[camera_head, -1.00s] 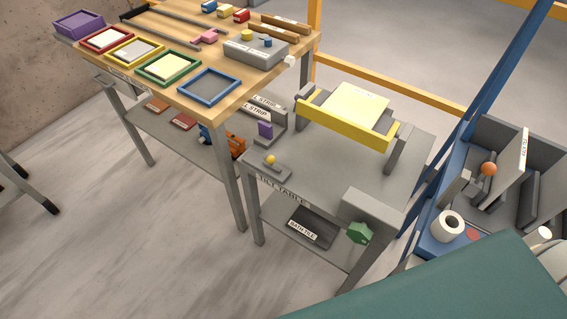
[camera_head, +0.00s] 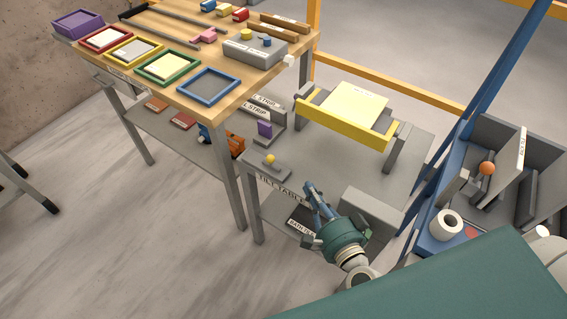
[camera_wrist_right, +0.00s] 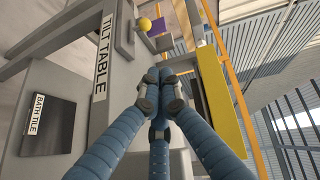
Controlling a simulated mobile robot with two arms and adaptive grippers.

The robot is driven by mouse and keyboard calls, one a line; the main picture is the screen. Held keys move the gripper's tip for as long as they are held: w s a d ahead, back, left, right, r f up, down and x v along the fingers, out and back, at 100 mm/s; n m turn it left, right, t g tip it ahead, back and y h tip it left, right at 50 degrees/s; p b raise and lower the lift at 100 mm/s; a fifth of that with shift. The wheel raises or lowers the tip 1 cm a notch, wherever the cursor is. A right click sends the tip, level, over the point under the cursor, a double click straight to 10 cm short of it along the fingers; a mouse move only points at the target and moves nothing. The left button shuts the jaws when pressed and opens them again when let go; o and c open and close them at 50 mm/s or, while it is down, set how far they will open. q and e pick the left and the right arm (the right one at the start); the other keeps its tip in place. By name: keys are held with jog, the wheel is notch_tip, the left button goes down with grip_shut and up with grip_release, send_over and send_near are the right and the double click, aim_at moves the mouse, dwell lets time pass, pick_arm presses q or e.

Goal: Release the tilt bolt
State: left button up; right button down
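The tilt table (camera_head: 335,165) is a grey stand with a raised yellow-edged plate (camera_head: 355,105) between its uprights. A bolt with a yellow ball knob (camera_head: 270,159) sits on a small grey block at its front left edge. The knob also shows at the top of the right wrist view (camera_wrist_right: 144,24). My right gripper (camera_head: 312,188) is at the table's front edge, to the right of and nearer than the knob, apart from it. In the wrist view its blue fingers (camera_wrist_right: 160,78) are drawn together with nothing seen between them. My left gripper is not in view.
A grey box (camera_head: 372,208) stands at the table's front right corner, beside my right gripper. A purple piece (camera_head: 265,129) stands behind the knob. A wooden bench (camera_head: 245,98) with coloured frames is at left, and a blue post (camera_head: 490,75) at right. Floor is clear at front left.

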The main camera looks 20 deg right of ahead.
jog(key=p, duration=0.1)
send_near(271, 157)
jog(key=w+d, duration=0.4)
jog(key=d, duration=0.1)
jog(key=shift+f, duration=0.2)
jog(key=w+a, duration=0.2)
jog(key=shift+a+f, duration=0.25)
jog(key=shift+f, duration=0.1)
jog(key=shift+w+a+f, duration=0.1)
jog(key=shift+w+a, duration=0.05)
jog(key=shift+a, duration=0.1)
jog(key=w+a, duration=0.3)
jog(key=shift+w+p, duration=0.3)
jog(key=shift+w, duration=0.05)
jog(key=shift+s+d, duration=0.1)
